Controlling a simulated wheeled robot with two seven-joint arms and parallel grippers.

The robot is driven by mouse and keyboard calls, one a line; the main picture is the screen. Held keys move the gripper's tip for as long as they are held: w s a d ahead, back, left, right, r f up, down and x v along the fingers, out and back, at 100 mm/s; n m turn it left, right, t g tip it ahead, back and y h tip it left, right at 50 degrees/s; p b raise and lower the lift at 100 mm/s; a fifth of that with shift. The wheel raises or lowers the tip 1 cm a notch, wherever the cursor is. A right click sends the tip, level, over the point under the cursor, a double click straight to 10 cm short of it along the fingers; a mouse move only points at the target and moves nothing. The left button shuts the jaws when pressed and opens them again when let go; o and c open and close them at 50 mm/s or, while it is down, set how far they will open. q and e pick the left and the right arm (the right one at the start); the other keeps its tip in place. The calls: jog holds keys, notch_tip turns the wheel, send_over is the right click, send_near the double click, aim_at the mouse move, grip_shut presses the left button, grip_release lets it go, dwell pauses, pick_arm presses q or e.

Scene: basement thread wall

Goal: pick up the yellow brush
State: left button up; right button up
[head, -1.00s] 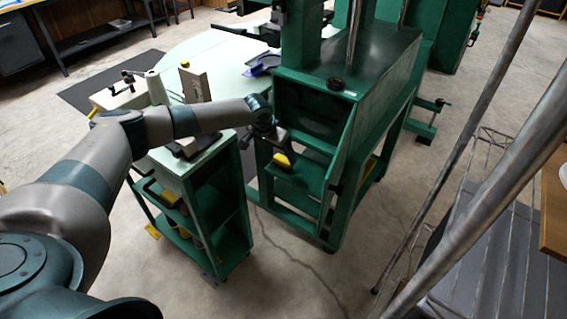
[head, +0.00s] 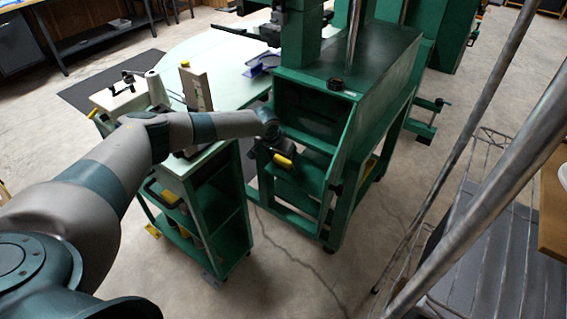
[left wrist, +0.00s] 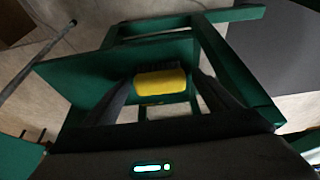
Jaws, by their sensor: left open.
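The yellow brush (left wrist: 160,82) is in the middle of the left wrist view, with dark bristles along its far side. It also shows in the head view (head: 283,161) as a small yellow piece at the low green shelf (head: 303,180) of the green machine. My left gripper (left wrist: 161,76) is open, with one dark finger on each side of the brush. I cannot tell whether the fingers touch it. In the head view my left gripper (head: 289,153) is just above the brush and partly hides it. My right gripper is not in view.
The green machine's cabinet (head: 370,60) rises behind and right of the gripper. A green shelf cart (head: 232,230) stands below my left arm. Metal poles and a wire rack (head: 470,235) are on the right. Open floor lies in front of the machine.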

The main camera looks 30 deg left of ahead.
pick_arm(q)
jog(key=shift+f, duration=0.1)
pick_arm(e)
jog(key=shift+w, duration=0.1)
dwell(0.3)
pick_arm(q)
jog(key=c, duration=0.9)
jog(key=shift+c, duration=1.1)
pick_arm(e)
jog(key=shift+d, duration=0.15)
pick_arm(q)
notch_tip(320, 180, up, 4)
jog(key=shift+w+f, duration=0.1)
jog(key=d+r+b, duration=0.1)
jog(key=d+r, duration=0.6)
jog(key=d, duration=0.4)
jog(key=shift+d+r, duration=0.15)
jog(key=shift+d, duration=0.15)
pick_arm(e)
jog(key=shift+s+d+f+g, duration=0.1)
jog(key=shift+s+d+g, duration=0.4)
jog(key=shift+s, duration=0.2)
